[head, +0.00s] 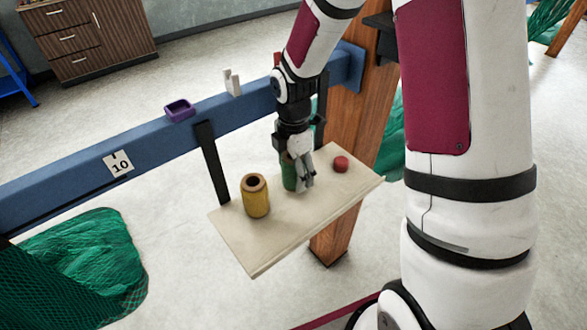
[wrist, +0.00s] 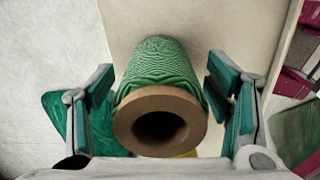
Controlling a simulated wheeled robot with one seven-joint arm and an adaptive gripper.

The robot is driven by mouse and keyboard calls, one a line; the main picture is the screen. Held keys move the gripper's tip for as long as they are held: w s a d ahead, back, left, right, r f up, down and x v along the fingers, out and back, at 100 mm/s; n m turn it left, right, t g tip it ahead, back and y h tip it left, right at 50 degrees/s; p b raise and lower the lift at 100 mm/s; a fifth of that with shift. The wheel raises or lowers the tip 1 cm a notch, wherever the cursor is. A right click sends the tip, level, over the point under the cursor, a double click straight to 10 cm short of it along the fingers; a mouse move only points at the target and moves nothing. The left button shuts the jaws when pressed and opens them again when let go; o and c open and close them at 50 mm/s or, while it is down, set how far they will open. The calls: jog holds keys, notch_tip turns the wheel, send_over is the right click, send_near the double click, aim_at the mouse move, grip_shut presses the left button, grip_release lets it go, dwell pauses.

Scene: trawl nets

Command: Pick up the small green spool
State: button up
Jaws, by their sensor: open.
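The small green spool (head: 289,172) stands on a pale hanging shelf (head: 262,246), partly hidden behind my gripper in the head view. In the wrist view the green spool (wrist: 160,72) shows its wound green thread and its brown end with a dark hole. My gripper (head: 303,180) is open, with its fingers around the spool. In the wrist view the fingers of my gripper (wrist: 160,105) stand on the left and right of the spool, with a visible gap on each side.
A yellow spool (head: 256,198) stands left of the green one, and a small red object (head: 341,164) lies to the right. A blue beam (head: 150,140) runs behind the shelf, carrying a purple tray (head: 180,110) and a white bracket (head: 232,83). A wooden post (head: 355,130) rises at the right.

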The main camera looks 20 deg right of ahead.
jog(key=shift+f, duration=0.8)
jog(key=shift+c, duration=0.4)
jog(key=c, duration=1.2)
jog(key=shift+r, duration=0.15)
